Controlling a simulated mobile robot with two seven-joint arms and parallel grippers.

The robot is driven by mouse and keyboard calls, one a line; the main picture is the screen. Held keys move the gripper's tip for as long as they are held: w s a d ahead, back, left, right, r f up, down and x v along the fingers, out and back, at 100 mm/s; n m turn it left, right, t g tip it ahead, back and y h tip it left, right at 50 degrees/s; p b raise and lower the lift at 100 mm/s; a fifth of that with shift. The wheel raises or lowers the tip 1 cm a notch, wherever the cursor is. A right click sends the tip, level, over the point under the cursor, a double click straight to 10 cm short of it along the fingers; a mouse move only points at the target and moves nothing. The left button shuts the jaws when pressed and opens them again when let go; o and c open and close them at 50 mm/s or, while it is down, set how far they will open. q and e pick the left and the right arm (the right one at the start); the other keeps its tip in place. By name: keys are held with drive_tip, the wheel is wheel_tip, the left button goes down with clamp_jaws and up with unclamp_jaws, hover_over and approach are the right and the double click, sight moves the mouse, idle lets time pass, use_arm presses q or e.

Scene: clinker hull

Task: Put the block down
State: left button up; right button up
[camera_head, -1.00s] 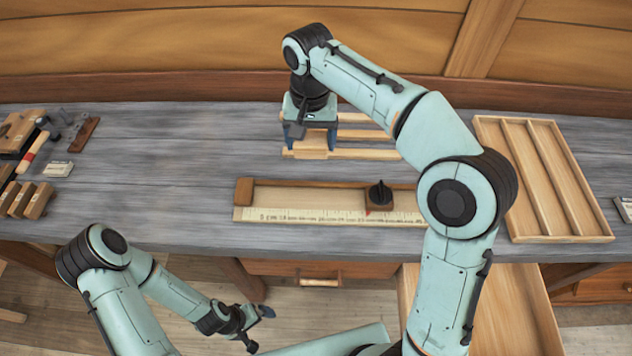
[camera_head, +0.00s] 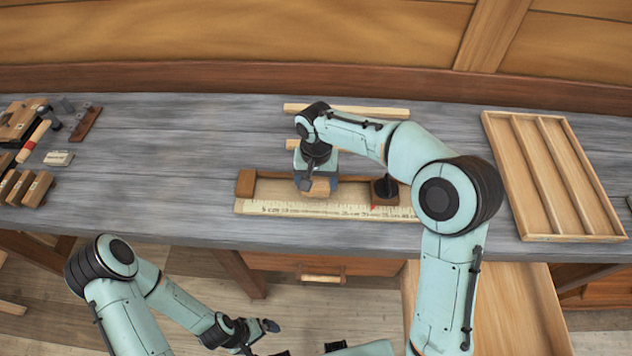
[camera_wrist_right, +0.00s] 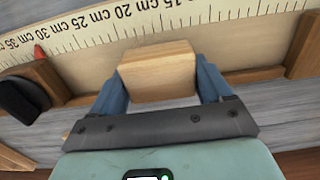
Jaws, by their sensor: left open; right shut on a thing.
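A light wooden block (camera_wrist_right: 158,72) is held between the two blue fingers of my right gripper (camera_wrist_right: 160,85). In the head view the block (camera_head: 320,188) shows below the right gripper (camera_head: 317,182), over the measuring board (camera_head: 268,190) with its ruler scale (camera_head: 290,208). I cannot tell whether the block touches the board. The dark-knobbed slider (camera_head: 385,190) is just to the right of the block, and the wooden end stop (camera_head: 246,183) is to the left. My left gripper (camera_head: 258,335) is open and empty, low in front of the bench.
Wooden strips (camera_head: 345,110) lie behind the board. A slatted tray (camera_head: 530,235) lies at the right of the bench. Tools and several small blocks (camera_head: 28,188) lie at the left. The bench between these and the board is clear.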

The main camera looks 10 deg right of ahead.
sight(316, 180)
drive_tip(key=shift+f, duration=0.35)
use_arm(q)
drive_tip(key=shift+s+f, duration=0.1)
use_arm(e)
drive_tip(key=shift+f, duration=0.1)
drive_tip(key=o, duration=1)
use_arm(q)
drive_tip(key=shift+w+r+p, duration=0.75)
drive_tip(key=shift+w+r, duration=0.25)
drive_tip(key=shift+r, duration=0.1)
use_arm(e)
wheel_tip(316, 180, up, 12)
drive_tip(key=shift+r, duration=0.15)
